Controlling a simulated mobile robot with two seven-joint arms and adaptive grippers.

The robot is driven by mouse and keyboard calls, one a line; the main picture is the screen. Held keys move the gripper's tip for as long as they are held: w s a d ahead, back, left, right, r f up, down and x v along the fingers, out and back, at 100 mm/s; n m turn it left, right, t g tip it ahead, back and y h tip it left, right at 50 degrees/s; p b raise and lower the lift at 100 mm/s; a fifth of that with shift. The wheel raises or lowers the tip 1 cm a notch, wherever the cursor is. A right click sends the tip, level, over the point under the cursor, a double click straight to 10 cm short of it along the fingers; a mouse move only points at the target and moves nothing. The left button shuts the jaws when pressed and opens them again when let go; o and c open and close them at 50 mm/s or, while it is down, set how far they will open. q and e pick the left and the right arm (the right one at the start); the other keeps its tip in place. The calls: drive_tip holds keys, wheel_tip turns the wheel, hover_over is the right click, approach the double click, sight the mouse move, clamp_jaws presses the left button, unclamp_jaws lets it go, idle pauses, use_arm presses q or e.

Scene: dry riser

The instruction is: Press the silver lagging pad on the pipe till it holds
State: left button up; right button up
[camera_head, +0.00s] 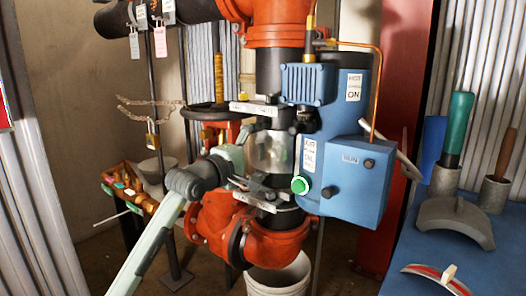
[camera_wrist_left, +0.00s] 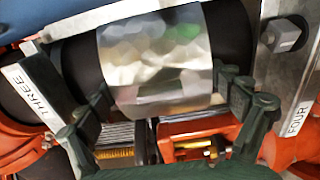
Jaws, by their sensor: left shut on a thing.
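The silver lagging pad (camera_head: 270,152) is a crinkled, shiny piece lying around the near side of the black vertical pipe (camera_head: 283,70), between two bracket-like pieces. In the left wrist view the pad (camera_wrist_left: 155,60) lies against the black pipe (camera_wrist_left: 228,40). My left gripper (camera_head: 240,158) reaches in from the left at the pad's height. In the left wrist view its dark green fingers (camera_wrist_left: 168,88) stand on either side of the pad, shut on it. The pad's far side is hidden. My right gripper is not in view.
A blue box (camera_head: 352,185) with a green button (camera_head: 300,186) stands close right of the pad. Red valve bodies (camera_head: 275,245) sit above and below. A white bucket (camera_head: 280,275) stands beneath. A blue bench (camera_head: 440,255) at right holds curved grey pieces and handled tools.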

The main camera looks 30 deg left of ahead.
use_arm(q)
drive_tip(key=o, duration=0.8)
drive_tip(key=shift+c, duration=0.2)
